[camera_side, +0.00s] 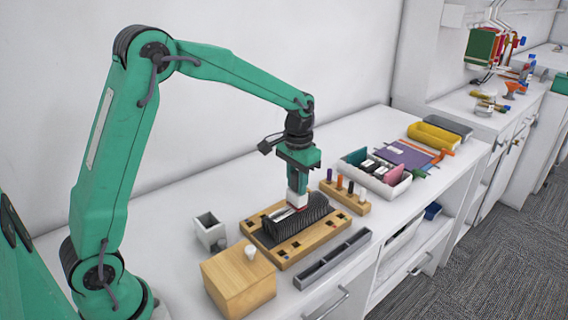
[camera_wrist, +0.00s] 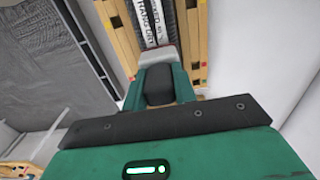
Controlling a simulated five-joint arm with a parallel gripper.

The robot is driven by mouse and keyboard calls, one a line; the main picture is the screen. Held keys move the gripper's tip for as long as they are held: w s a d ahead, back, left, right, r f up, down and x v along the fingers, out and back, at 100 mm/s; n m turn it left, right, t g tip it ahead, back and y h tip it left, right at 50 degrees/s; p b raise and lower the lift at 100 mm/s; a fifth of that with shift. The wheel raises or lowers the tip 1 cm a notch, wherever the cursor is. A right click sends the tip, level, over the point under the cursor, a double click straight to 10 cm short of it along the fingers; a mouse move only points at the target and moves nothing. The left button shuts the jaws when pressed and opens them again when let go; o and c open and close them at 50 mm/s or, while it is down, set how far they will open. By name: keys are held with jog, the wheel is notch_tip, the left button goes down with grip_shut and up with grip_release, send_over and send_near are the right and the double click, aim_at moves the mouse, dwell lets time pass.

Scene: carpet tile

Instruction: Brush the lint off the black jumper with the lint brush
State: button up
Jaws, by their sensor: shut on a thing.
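I see no clear jumper or lint brush. A dark ribbed block (camera_side: 308,217) sits on a wooden board (camera_side: 281,253) in the side view. My gripper (camera_side: 298,192) points down just above it, shut on a small pale block (camera_side: 297,201) with a reddish lower edge. Whether that pale block touches the dark one I cannot tell. In the wrist view my gripper (camera_wrist: 158,78) ends at a grey-white piece (camera_wrist: 157,58), with a dark strip bearing white lettering (camera_wrist: 153,25) beyond it. The wooden board (camera_wrist: 122,35) shows on both sides.
A wooden box with a white knob (camera_side: 238,277) and a grey cup (camera_side: 209,230) stand left of the board. A grey trough (camera_side: 332,258) lies in front. A wooden peg rack (camera_side: 345,197) and a white divided tray (camera_side: 374,176) stand to the right.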

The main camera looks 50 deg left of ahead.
jog(key=shift+s, duration=2.4)
jog(key=shift+w, duration=4.9)
jog(key=shift+w+r, duration=0.2)
notch_tip(320, 180, up, 8)
jog(key=shift+f, duration=0.15)
